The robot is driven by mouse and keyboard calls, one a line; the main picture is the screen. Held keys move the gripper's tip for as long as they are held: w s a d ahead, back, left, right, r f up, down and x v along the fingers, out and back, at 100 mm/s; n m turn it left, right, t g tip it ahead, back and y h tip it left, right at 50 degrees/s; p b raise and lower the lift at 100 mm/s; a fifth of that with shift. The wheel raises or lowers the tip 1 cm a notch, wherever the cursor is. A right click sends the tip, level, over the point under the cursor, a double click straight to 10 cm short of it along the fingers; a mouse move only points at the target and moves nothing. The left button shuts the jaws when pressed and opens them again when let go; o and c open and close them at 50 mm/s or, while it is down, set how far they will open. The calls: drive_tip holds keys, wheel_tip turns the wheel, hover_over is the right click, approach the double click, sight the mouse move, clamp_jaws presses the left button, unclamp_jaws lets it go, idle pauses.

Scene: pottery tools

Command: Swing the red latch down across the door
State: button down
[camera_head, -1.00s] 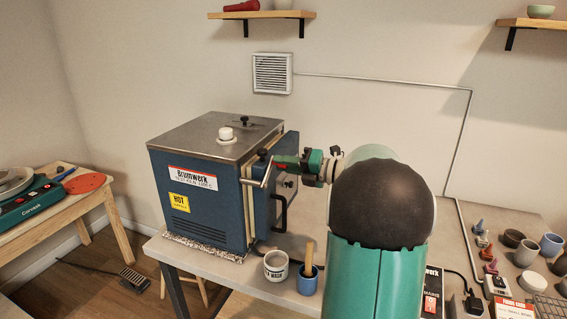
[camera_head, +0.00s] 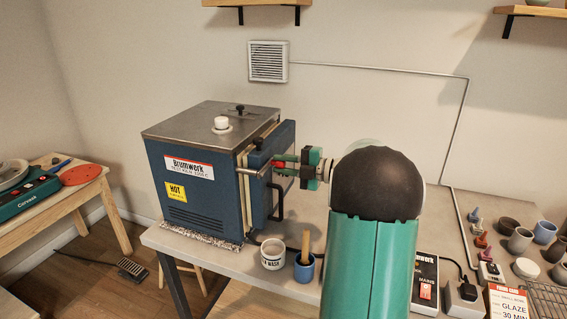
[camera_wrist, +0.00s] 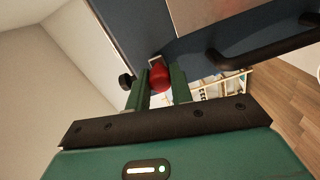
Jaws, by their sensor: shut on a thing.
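The blue kiln (camera_head: 195,185) stands on the table, its door (camera_head: 258,208) on the right side with a dark handle (camera_head: 279,203). A cream strip shows between body and door; I cannot tell whether the door is fully closed. The red latch (camera_head: 280,165) shows as a small red piece in front of the door. My gripper (camera_head: 290,168) is at the door's upper part, shut on the latch. In the wrist view, the latch's red knob (camera_wrist: 160,77) sits between my two green fingers. The rest of the latch is mostly hidden by the fingers.
A white cup (camera_head: 273,256) and a blue cup (camera_head: 304,270) with a wooden tool stand below the door on the table. Several small pots and a power box (camera_head: 425,283) are at the right. A steel rod (camera_head: 250,171) juts out near the door's edge.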

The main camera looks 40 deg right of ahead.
drive_tip(key=shift+f, duration=0.15)
drive_tip(key=c, duration=1.2)
unclamp_jaws()
drive_tip(key=shift+c, duration=0.2)
drive_tip(key=v, duration=1.3)
drive_tip(key=shift+s+d, duration=0.2)
drive_tip(key=shift+s, duration=0.2)
